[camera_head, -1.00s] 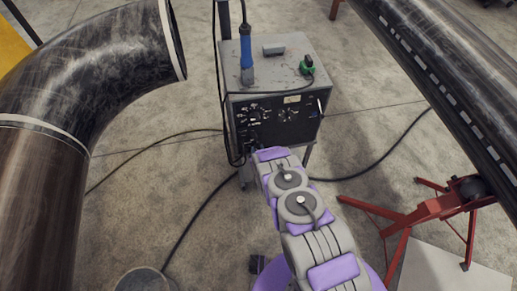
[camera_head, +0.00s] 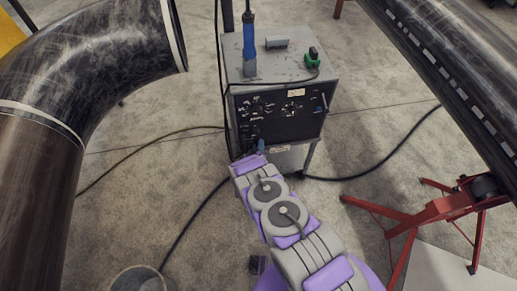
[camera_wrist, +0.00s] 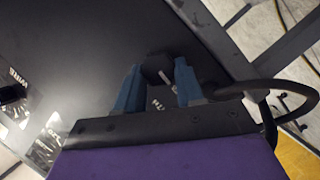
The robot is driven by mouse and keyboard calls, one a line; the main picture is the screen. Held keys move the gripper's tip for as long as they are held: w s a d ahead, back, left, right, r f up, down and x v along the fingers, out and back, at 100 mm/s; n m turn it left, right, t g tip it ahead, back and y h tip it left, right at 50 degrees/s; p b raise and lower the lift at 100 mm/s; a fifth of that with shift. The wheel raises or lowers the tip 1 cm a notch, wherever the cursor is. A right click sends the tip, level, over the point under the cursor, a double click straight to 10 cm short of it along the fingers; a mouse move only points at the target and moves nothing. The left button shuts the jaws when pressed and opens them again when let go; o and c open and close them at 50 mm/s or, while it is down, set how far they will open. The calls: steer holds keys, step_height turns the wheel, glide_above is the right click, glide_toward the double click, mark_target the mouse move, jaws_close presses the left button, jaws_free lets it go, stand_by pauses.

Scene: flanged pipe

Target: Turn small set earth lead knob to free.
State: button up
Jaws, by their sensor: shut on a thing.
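The small set is a grey box-shaped welding machine (camera_head: 235,73) with a black front panel carrying dials and white markings. My gripper (camera_head: 261,146) is at the panel's lower left corner in the head view, and my arm hides part of that area. In the wrist view, the two blue fingers of my gripper (camera_wrist: 158,84) stand on either side of a small black knob (camera_wrist: 157,67) and are shut on it. The knob has a pale mark on its lower right. White lettering on the panel is partly covered by the fingers. Which way the knob is set is unclear.
A dark cable (camera_wrist: 290,112) loops beside my gripper. Large pipes flank the left and right, with a red stand (camera_head: 440,207) at right and a bucket (camera_head: 143,280) below.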

steer(key=shift+s+a+f+n, duration=0.1)
steer(key=shift+s+f+n, duration=0.15)
steer(key=shift+n, duration=0.15)
stand_by(0.3)
steer(key=o, duration=0.8)
steer(key=shift+w+a, duration=0.1)
steer(key=shift+o, duration=1.2)
steer(key=shift+r, duration=0.1)
steer(key=p+v, duration=0.4)
steer(key=v, duration=1.3)
steer(key=shift+f, duration=0.2)
steer(key=shift+a, duration=0.1)
